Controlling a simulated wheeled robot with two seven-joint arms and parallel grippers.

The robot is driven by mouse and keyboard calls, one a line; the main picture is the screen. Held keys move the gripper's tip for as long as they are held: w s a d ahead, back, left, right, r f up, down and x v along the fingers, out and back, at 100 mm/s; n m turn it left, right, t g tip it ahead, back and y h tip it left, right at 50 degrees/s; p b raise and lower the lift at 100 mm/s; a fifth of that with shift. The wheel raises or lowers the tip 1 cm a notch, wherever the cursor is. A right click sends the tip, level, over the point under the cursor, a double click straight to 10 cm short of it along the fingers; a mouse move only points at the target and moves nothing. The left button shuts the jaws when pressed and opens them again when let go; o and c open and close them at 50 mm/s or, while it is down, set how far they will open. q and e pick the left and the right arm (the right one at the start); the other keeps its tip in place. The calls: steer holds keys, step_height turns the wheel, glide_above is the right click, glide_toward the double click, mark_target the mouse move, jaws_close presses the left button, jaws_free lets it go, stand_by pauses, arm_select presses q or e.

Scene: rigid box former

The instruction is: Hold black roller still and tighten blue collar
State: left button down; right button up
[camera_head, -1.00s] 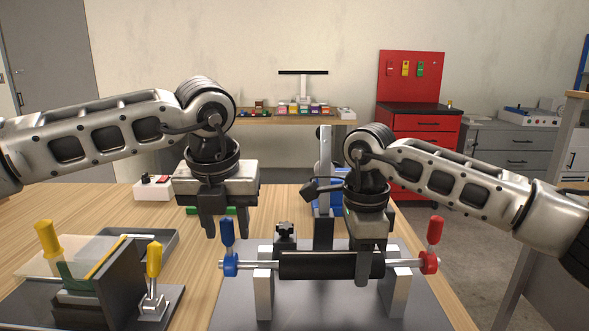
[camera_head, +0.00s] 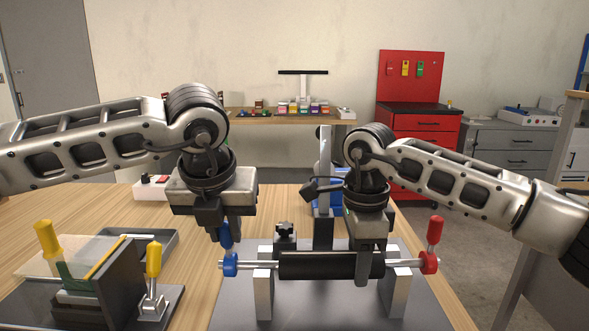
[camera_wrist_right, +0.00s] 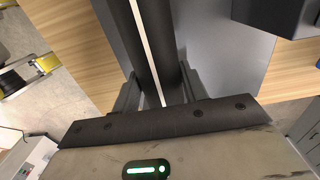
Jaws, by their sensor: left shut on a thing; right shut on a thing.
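The black roller (camera_head: 305,266) lies level across two pale upright supports on a dark plate. The blue collar (camera_head: 230,265) sits at the left end of its shaft, with a blue handle (camera_head: 225,236) standing up from it. My left gripper (camera_head: 221,233) is shut on the blue handle, its fingers partly hiding the upper part. My right gripper (camera_head: 367,264) is shut on the roller near its right end. In the right wrist view the roller (camera_wrist_right: 150,45) runs between the fingers.
A red collar and handle (camera_head: 433,244) are at the right end of the shaft. A black knob (camera_head: 285,231) stands behind the roller. Wood table shows between fixture and plate.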

arm_select(q)
steer(key=shift+s+f, duration=0.1)
steer(key=shift+s, duration=0.2)
steer(key=shift+s+f+t, duration=0.2)
steer(key=shift+s+t, duration=0.45)
steer(key=shift+t, duration=0.05)
steer(key=shift+s+f+t, duration=0.35)
steer(key=shift+s+t, duration=0.25)
steer(key=shift+s+f+t, duration=0.5)
steer(key=shift+s+t, duration=0.1)
steer(key=shift+t, duration=0.1)
steer(key=shift+f, duration=0.1)
steer(key=shift+s+f+t, duration=0.45)
steer(key=shift+s+t, duration=0.05)
steer(key=shift+t, duration=0.2)
